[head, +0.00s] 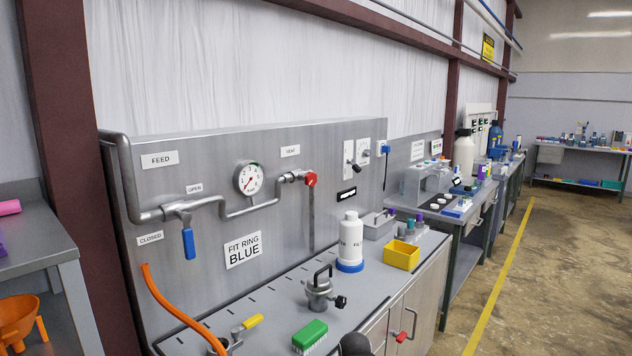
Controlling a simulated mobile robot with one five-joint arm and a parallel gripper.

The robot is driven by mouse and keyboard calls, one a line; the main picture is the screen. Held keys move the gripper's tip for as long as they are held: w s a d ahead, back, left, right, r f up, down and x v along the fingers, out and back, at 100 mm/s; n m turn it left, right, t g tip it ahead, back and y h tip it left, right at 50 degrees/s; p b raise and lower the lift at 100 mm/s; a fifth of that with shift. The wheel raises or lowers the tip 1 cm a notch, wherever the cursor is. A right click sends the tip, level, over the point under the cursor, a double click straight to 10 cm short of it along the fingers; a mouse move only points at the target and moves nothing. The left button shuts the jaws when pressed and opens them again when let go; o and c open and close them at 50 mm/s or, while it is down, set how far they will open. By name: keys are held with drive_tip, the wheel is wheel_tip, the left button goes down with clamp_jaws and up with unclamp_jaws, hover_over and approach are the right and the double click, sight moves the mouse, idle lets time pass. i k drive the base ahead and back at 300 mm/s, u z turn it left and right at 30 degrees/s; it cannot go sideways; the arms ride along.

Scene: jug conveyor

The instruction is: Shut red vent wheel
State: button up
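The red vent wheel (310,179) is a small red handwheel on the pipe at the right part of the grey metal back panel (215,162). It sits just below and right of the VENT label (290,151). A thin pipe runs down from it toward the bench. Whether the valve is open or shut cannot be told from here. My gripper is not clearly in view. A dark rounded shape at the bottom edge may be part of my arm.
A pressure gauge (248,179) and a blue lever (189,244) are left of the wheel. Floor on the right is clear.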

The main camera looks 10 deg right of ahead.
sight(310, 179)
drive_tip(key=u, duration=0.1)
drive_tip(key=k, duration=0.6)
drive_tip(key=u, duration=3.65)
drive_tip(key=k, duration=1.7)
drive_tip(key=z, duration=1.75)
drive_tip(key=i, duration=1.05)
drive_tip(key=u, duration=0.05)
